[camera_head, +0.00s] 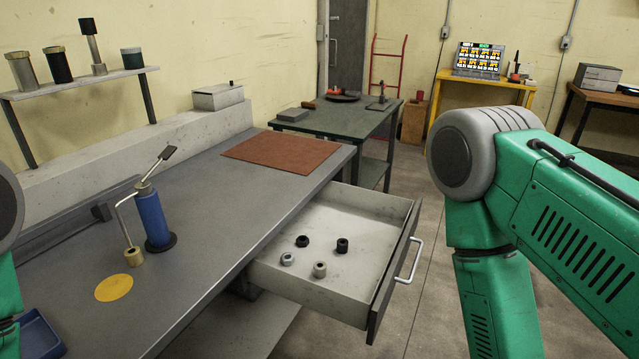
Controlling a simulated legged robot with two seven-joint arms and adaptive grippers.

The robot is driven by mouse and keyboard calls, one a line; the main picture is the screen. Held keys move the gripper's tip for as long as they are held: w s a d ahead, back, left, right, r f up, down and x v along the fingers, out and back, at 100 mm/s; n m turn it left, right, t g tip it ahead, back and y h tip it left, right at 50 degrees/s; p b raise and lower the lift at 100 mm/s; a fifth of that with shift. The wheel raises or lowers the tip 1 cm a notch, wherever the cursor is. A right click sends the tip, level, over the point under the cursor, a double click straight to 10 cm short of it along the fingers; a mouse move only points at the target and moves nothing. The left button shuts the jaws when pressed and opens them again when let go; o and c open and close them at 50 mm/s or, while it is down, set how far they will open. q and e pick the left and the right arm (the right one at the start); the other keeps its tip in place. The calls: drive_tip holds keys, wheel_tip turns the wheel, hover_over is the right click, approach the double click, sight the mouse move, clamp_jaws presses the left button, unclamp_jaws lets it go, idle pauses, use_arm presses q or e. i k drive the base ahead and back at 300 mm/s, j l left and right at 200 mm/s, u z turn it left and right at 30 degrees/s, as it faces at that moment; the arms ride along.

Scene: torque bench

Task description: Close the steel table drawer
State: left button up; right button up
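The steel table (215,215) runs from the lower left to the middle of the view. Its drawer (372,209) is pulled well out on the right side, with a dark front panel and a pale metal handle (411,262). Several small sockets, black and silver, stand inside the drawer, including a black one (342,245) and a silver one (320,269). My green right arm is to the right of the drawer, apart from it, and its gripper is below the picture. Only a sliver of my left arm shows at the left edge; its gripper is not in view.
A blue torque tool (153,217) stands on the table near a yellow disc (114,287) and a blue tray (36,335). A brown mat (281,151) lies at the far end. A green-grey bench (345,117) stands behind. The floor (425,300) beside the drawer front is clear.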

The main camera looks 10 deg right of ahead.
sight(357, 290)
drive_tip(key=k+l+z, duration=0.15)
drive_tip(key=z, duration=0.65)
drive_tip(key=l+u, duration=0.45)
drive_tip(key=u, duration=0.15)
